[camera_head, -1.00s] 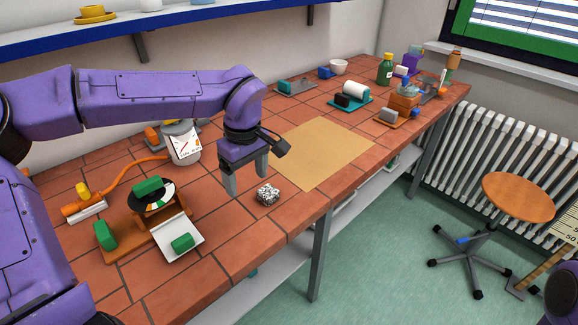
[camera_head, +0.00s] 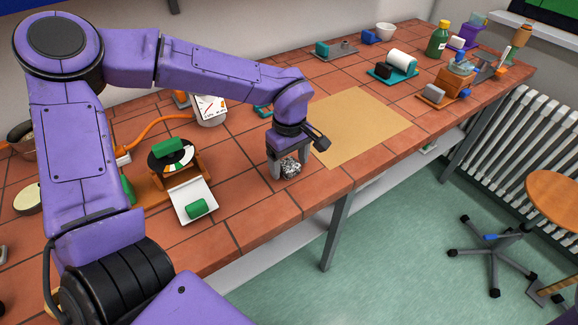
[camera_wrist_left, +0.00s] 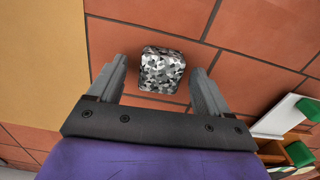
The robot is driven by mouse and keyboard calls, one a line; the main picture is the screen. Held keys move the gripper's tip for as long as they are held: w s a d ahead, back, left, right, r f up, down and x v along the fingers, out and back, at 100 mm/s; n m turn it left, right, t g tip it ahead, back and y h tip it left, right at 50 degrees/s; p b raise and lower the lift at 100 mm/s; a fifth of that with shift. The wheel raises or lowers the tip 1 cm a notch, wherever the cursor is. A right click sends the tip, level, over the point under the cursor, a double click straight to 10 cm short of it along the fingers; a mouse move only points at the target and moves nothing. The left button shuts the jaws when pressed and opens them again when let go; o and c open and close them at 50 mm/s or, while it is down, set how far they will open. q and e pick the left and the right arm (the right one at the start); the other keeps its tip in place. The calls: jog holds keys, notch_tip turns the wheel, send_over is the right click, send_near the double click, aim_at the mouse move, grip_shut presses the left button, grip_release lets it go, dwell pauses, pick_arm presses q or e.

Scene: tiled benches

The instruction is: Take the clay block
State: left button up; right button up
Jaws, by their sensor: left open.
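The clay block (camera_head: 291,170) appears to be the small lump speckled black, white and grey on the tiled bench, near its front edge. My left gripper (camera_head: 288,169) is open and points down at the block, with one finger partly covering it in the head view. In the left wrist view the block (camera_wrist_left: 162,70) lies between the two spread fingers of the left gripper (camera_wrist_left: 159,70), near the fingertips. A gap shows on each side of the block. My right gripper is not in view.
Bottles and small boards stand at the far right end.

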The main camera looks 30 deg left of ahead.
pick_arm(q)
jog(key=c, duration=1.2)
